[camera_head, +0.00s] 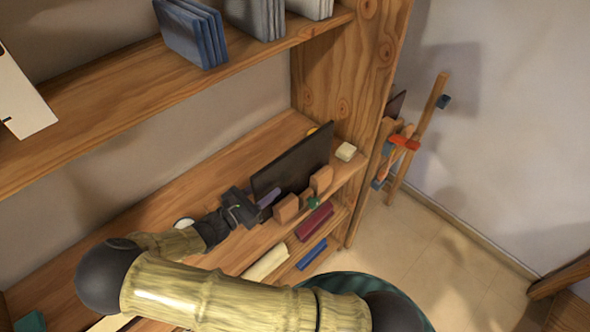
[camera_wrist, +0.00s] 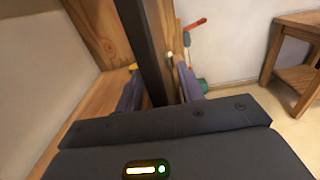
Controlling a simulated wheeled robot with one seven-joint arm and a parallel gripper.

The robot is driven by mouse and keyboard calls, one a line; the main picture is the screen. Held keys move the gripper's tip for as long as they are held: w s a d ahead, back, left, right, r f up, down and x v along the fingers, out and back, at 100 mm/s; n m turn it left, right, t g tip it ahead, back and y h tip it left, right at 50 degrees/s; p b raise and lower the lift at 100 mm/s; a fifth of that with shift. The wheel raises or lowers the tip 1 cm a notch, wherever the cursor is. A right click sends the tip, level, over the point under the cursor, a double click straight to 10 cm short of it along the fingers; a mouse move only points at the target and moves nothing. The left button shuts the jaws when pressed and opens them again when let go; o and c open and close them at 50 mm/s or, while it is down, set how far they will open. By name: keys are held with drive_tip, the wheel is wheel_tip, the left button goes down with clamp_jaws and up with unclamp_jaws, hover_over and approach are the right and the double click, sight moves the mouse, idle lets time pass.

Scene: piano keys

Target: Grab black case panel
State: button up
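The black case panel (camera_head: 293,166) is a thin dark board standing on edge on the middle wooden shelf, close to the right side board. My gripper (camera_head: 268,199) is at its near left end, with a purple-grey finger beside the panel. In the wrist view the panel (camera_wrist: 146,50) runs upward, edge-on, between the two fingers of my gripper (camera_wrist: 160,92). The fingers stand apart, one on each side of it. I cannot tell whether either finger touches it. The panel's lower part is partly hidden by my gripper and small wooden blocks.
Wooden blocks (camera_head: 286,208) stand in front of the panel, with a cream block (camera_head: 345,151) to its right. The shelf's side board (camera_head: 345,80) rises just beyond. An upper shelf (camera_head: 130,92) holds blue books (camera_head: 190,33). Open floor lies at the right.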

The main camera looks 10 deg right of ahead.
drive_tip(key=shift+x, duration=0.95)
drive_tip(key=shift+s, duration=0.25)
drive_tip(key=shift+w, duration=0.1)
clamp_jaws()
